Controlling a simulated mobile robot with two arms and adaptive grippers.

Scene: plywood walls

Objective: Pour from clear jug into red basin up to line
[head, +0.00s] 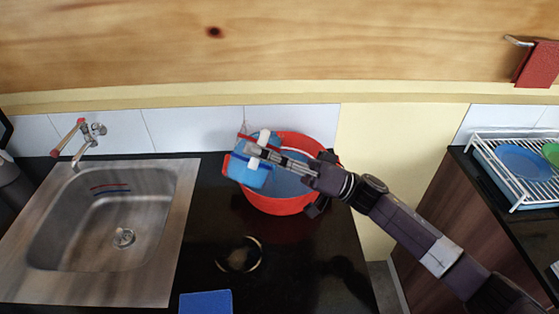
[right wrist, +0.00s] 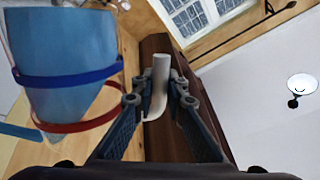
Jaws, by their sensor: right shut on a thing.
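The clear jug (head: 250,168) holds blue liquid and is tilted over the left part of the red basin (head: 268,206). In the right wrist view the jug (right wrist: 70,55) shows a blue band and a red band around it. My right gripper (head: 262,150) is shut on the jug's white handle (right wrist: 160,75). The basin stands on the black counter, with blue liquid inside it. A pale curved streak shows inside the basin; I cannot tell whether it is the line. The jug and my arm hide part of the basin's inside. My left gripper is not in view.
A steel sink (head: 90,225) with a tap (head: 88,135) is at the left. A blue cloth or sponge (head: 206,302) lies at the counter's front. A white dish rack (head: 510,175) with plates stands on another counter at the right, beyond a gap. The black counter's middle is mostly clear.

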